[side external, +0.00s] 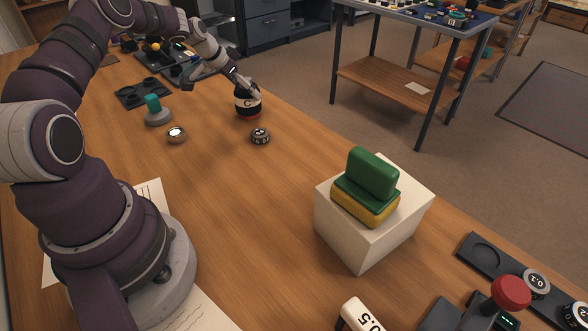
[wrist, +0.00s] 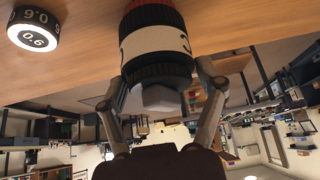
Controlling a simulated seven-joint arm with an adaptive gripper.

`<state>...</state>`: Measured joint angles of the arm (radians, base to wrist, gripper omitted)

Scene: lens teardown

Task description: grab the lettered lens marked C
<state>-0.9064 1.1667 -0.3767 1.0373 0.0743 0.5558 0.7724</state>
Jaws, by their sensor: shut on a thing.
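The lens marked C (side external: 247,104) is a black cylinder with a white lettered band and a red ring at its base. It stands upright on the wooden table, or very close to it, toward the far right edge. My gripper (side external: 249,89) reaches it from behind and is shut on it. In the wrist view the lens (wrist: 155,42) hangs into the picture from the top, and the fingers of my gripper (wrist: 160,88) press on both sides of its black ribbed part.
A small dark ring marked with digits (side external: 260,136) lies just in front of the lens; it also shows in the wrist view (wrist: 35,32). A round silver piece (side external: 176,135) and a teal-topped piece (side external: 155,111) stand to the left. A white block (side external: 368,233) carries green and yellow pieces.

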